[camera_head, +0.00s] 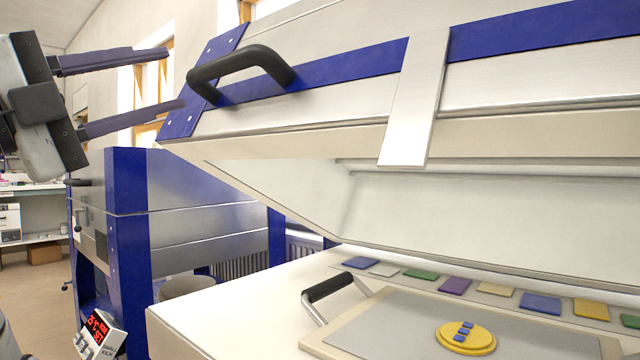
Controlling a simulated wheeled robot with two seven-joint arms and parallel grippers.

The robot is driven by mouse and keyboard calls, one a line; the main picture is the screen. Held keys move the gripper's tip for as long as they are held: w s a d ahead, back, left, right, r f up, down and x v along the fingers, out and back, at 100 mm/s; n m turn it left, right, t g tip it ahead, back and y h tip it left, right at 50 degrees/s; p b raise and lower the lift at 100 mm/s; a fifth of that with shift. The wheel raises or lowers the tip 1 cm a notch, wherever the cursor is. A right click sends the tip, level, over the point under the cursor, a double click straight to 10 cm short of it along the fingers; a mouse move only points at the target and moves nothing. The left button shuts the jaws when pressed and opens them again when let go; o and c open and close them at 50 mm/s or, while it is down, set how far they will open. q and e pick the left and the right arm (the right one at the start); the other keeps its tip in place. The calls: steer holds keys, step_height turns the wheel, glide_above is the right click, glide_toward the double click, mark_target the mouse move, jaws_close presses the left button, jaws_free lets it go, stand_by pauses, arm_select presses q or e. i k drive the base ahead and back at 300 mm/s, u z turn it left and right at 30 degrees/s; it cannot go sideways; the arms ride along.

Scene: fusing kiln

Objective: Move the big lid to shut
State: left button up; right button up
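The big lid (520,72) of the kiln is raised and tilted, with a wide gap between it and the kiln bed (220,318). It is silver with a blue stripe, and a black handle (240,66) sits on its face near the left corner. My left gripper (180,78) is at the upper left with its two dark fingers spread apart and nothing between them. The fingers point right, toward the black handle, and appear apart from it. My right gripper is not in view.
On the bed lies a tray (375,330) with a black-gripped handle (328,287) and a yellow disc (466,338) with small blue pieces. Several coloured glass squares (455,286) line the back. A control box (100,335) is at the lower left; a blue-and-silver kiln (125,215) stands behind.

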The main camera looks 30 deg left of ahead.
mark_target(503, 136)
steer(key=k, duration=1)
